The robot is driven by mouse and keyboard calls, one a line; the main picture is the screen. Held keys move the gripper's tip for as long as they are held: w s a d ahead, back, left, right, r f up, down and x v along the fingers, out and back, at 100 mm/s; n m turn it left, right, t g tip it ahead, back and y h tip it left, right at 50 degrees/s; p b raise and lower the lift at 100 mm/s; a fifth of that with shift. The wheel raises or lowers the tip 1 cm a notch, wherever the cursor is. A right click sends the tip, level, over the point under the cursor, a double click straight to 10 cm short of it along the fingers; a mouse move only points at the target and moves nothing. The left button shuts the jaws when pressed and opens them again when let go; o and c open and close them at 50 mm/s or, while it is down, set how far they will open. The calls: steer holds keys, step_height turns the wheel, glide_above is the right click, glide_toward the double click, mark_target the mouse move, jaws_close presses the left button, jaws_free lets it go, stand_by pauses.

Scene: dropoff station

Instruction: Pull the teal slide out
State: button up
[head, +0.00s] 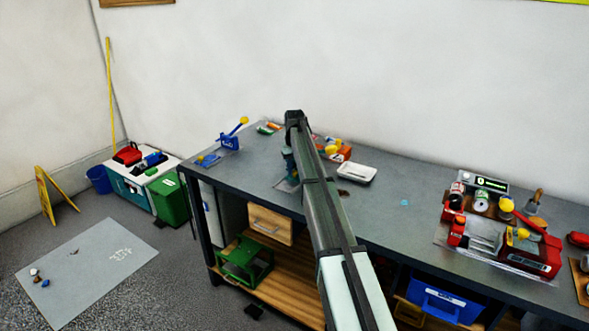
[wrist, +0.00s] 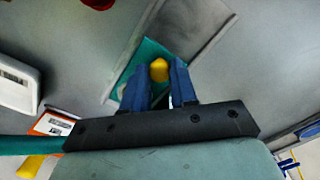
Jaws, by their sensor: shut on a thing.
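The teal slide (wrist: 143,52) is a flat teal plate with a yellow knob (wrist: 159,70), seen in the wrist view. It lies along a grey track (wrist: 192,32) on the bench top. My gripper (wrist: 158,78) has its two blue fingers on either side of the knob and is shut on it. In the head view my gripper (head: 289,167) is low over the left part of the bench. There my arm hides most of the slide, and the knob cannot be made out.
A white tray (head: 357,173) lies right of my arm on the grey bench (head: 390,205). Orange and yellow items (head: 335,150) sit behind my arm. A blue holder (head: 229,140) stands at the bench's left end. Red equipment (head: 520,252) crowds the right part; the bench between is mostly clear.

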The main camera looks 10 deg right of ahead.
jaws_close()
steer(key=s+a, duration=0.6)
steer(key=shift+s+a, duration=0.2)
steer(key=o, duration=0.7)
jaws_free()
steer(key=shift+r, duration=0.1)
step_height(320, 180, up, 14)
steer(key=shift+f, duration=0.2)
